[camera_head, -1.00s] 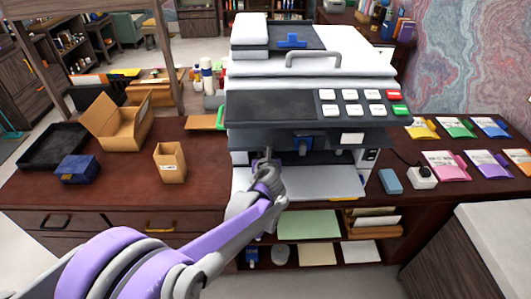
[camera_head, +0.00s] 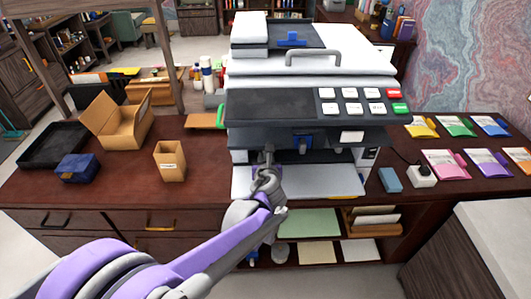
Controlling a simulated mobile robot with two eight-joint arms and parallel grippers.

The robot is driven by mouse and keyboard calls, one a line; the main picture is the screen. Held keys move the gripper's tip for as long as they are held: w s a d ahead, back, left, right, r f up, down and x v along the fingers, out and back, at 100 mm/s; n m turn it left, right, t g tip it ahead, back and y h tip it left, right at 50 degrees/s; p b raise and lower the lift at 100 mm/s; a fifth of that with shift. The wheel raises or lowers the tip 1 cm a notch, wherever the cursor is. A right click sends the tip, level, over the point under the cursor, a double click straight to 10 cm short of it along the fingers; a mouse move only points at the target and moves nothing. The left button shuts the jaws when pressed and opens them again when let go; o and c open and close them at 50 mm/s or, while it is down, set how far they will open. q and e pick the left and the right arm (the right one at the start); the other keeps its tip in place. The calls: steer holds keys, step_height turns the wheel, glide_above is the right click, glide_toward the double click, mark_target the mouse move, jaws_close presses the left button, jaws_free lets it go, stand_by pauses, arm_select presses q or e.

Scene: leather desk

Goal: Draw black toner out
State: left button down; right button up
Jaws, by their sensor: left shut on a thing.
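The printer (camera_head: 270,105) stands on the desk with its front bay open below the button panel. My left gripper (camera_head: 269,152) is at the left part of this bay, shut on a small dark thing at its fingertips, which I take to be the black toner; the fingers and the bay's shadow hide most of it. My right gripper is not in view.
The white lower tray (camera_head: 325,182) juts out under the bay. A small brown box (camera_head: 170,162), a dark blue box (camera_head: 76,168) and a black tray (camera_head: 50,147) are at left. A blue block (camera_head: 390,180), a white socket (camera_head: 421,177) and coloured packets (camera_head: 447,165) are at right.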

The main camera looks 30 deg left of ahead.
arm_select(q)
steer(key=shift+s+d+p, duration=0.15)
steer(key=shift+s+d, duration=0.6)
steer(key=shift+s, duration=0.5)
steer(key=shift+s+d+p, duration=0.1)
steer(key=shift+s+d, duration=0.7)
steer(key=shift+s, duration=0.45)
steer(key=shift+s+d+p, duration=0.15)
steer(key=shift+s+d, duration=0.6)
steer(key=shift+s, duration=0.5)
steer(key=s+d+p, duration=0.1)
steer(key=s+d, duration=0.4)
steer(key=s, duration=0.3)
steer(key=s+d+p, duration=0.1)
steer(key=s+d, duration=0.4)
steer(key=s, duration=0.3)
steer(key=shift+s+p, duration=0.25)
steer(key=shift+p, duration=0.05)
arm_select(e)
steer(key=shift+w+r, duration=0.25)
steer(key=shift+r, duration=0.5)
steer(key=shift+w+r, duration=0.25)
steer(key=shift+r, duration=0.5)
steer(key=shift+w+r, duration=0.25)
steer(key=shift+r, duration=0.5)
